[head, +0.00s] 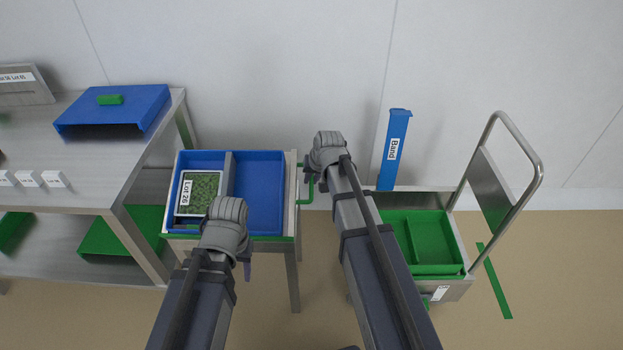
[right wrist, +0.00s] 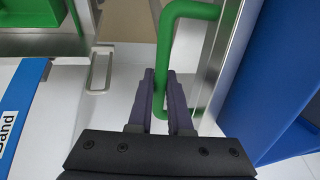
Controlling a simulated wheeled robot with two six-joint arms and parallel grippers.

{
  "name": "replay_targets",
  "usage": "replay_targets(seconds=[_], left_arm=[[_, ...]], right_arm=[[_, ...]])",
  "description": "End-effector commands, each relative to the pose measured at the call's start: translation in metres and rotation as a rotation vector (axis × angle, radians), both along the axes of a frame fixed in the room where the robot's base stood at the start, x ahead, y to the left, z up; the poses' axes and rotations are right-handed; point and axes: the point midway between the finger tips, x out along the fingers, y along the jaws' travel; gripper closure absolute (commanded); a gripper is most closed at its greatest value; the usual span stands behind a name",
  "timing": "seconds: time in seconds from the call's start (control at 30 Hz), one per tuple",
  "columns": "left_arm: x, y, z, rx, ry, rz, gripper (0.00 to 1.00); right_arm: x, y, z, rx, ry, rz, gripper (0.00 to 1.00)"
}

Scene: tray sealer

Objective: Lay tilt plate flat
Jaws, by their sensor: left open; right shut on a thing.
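The tilt plate (head: 293,217) is a steel plate on a small legged stand and carries a blue two-part tray (head: 258,184). Its tilt is hard to judge from these views. A green handle (head: 307,199) stands out from its right side. My right gripper (right wrist: 160,95) is shut on this handle, which also shows in the right wrist view (right wrist: 180,14). My left gripper (head: 246,268) is open and empty near the plate's front edge, and its wrist hides part of that edge. A pack marked Lot 26 (head: 206,187) lies in the tray's left part.
A steel bench (head: 85,185) with a blue cover (head: 128,112) stands at the left. At the right is a trolley (head: 455,288) with a green tray (head: 437,268) and an upright blue piece marked Band (head: 398,125). Bare floor lies between stand and trolley, partly under my right arm.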

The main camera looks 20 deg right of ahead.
Motion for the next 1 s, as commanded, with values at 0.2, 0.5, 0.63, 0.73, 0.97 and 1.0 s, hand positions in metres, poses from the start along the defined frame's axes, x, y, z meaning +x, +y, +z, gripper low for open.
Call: replay_targets(seconds=[0.2,0.5,0.63,0.73,0.97,1.0], left_arm=[[0.000,0.001,-0.026,0.003,-0.001,-0.001,0.50],[0.001,0.002,-0.058,0.007,-0.003,-0.005,0.50],[0.001,0.002,-0.060,0.008,-0.003,-0.005,0.50],[0.001,0.002,-0.059,0.008,-0.003,-0.005,0.50],[0.001,0.002,-0.058,0.008,-0.003,-0.005,0.50],[0.001,0.002,-0.058,0.008,-0.003,-0.005,0.50]], right_arm=[[0.020,-0.005,-0.037,0.045,0.161,-0.002,1.00],[0.022,-0.007,-0.074,0.108,0.381,-0.003,1.00],[0.021,-0.007,-0.075,0.117,0.407,-0.003,1.00],[0.020,-0.007,-0.074,0.118,0.409,-0.003,1.00],[0.020,-0.007,-0.074,0.116,0.408,-0.004,0.78],[0.020,-0.007,-0.074,0.116,0.408,-0.004,0.73]])
